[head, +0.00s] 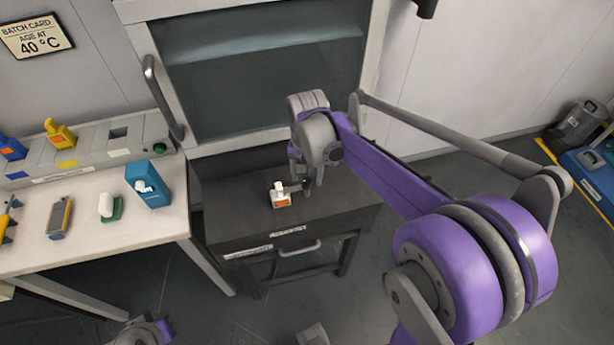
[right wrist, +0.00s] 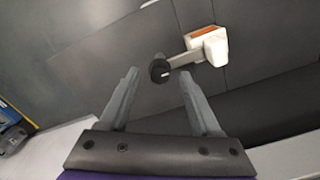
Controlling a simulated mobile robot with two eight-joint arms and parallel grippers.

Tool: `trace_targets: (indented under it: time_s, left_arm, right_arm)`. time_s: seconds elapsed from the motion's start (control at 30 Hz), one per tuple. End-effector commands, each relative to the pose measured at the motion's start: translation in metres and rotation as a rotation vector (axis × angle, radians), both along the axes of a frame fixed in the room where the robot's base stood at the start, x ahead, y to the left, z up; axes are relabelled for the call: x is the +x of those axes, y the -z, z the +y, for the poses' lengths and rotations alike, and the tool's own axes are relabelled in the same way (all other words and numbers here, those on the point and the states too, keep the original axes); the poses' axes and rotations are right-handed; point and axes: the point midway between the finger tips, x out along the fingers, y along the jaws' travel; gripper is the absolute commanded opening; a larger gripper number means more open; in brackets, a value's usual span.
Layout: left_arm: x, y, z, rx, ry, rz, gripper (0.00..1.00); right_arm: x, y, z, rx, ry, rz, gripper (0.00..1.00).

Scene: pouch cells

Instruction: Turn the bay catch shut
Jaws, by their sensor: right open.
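The catch shows as a grey lever with a round black knob (right wrist: 160,70), reaching out from a white block with an orange label (right wrist: 208,46). In the head view the white block (head: 281,196) sits on the dark cabinet top, the lever pointing right toward my right gripper (head: 307,188). In the right wrist view my right gripper (right wrist: 158,76) is open, its fingertips on either side of the knob in the picture. The knob shows free of both fingers; whether it lies at their depth I cannot tell. My left gripper is not clearly in view.
The dark cabinet (head: 228,222) has a drawer handle in front and a large glazed door (head: 262,85) behind. Open floor lies at right.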

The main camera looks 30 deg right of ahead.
Motion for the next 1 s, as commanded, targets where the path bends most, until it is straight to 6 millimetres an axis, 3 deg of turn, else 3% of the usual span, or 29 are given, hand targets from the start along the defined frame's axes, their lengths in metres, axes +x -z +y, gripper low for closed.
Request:
trace_targets:
  time_s: [0.3,0.5,1.0]
  left_arm:
    - [0.001,-0.007,0.0,0.0,0.0,-0.003,0.0]
    - [0.002,-0.009,0.0,0.0,0.0,-0.004,0.0]
    - [0.002,-0.009,0.0,0.0,0.0,-0.004,0.0]
  right_arm:
    - [0.0,-0.065,0.0,0.0,0.001,0.0,0.65]
    - [0.0,-0.091,0.0,0.0,0.001,0.0,0.65]
    - [0.0,-0.097,0.0,0.0,0.001,0.0,0.65]
